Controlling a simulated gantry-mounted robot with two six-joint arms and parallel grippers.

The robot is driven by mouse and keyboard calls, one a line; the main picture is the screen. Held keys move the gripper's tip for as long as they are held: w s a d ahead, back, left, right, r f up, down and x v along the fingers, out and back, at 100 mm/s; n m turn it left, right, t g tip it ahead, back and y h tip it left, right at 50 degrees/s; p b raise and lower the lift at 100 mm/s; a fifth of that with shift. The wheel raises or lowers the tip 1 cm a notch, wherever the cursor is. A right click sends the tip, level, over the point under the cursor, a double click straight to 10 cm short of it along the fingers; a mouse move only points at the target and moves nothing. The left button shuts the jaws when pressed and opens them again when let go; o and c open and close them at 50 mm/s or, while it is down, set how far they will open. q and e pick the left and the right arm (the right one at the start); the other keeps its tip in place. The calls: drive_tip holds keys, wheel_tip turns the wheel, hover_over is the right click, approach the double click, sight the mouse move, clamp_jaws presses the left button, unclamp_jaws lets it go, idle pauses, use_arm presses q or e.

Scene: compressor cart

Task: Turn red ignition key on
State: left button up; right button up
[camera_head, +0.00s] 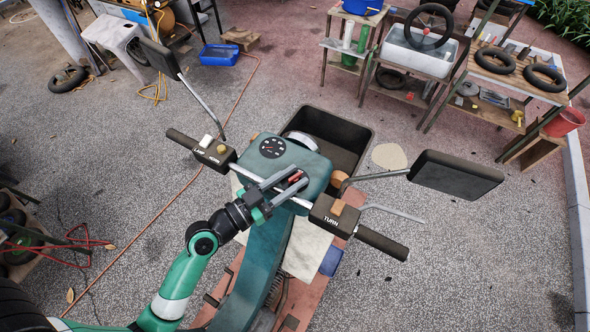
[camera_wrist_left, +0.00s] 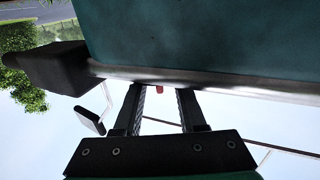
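The red ignition key (camera_head: 295,177) is on the teal scooter's (camera_head: 285,160) steering head, just behind the gauge (camera_head: 272,147) and near the handlebar. My left gripper (camera_head: 297,179) reaches over the handlebar, with its fingertips on both sides of the key. In the left wrist view the red key (camera_wrist_left: 159,89) shows as a small patch between the two separated fingers (camera_wrist_left: 163,95), with a gap on each side. The left gripper is open. The key's turn position cannot be made out. My right gripper is in neither view.
The handlebar (camera_head: 243,177) carries a switch box marked "LAMP HORN" (camera_head: 213,153) and one marked "TURN" (camera_head: 334,215). Mirrors (camera_head: 456,174) stand out on both sides. A dark front basket (camera_head: 343,138) is beyond the gauge. Workbenches stand farther back.

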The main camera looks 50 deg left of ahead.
use_arm(q)
drive_tip(key=shift+w, duration=0.55)
clamp_jaws()
drive_tip(key=h+b, duration=0.1)
drive_tip(key=b, duration=0.2)
drive_tip(key=shift+a+f+m, duration=0.1)
drive_tip(key=shift+f+m, duration=0.3)
drive_tip(key=shift+r+h+b, duration=0.1)
drive_tip(key=shift+h+b, duration=0.3)
drive_tip(key=shift+b, duration=0.1)
drive_tip(key=shift+r+m, duration=0.15)
drive_tip(key=shift+m, duration=0.15)
drive_tip(key=shift+r, duration=0.1)
unclamp_jaws()
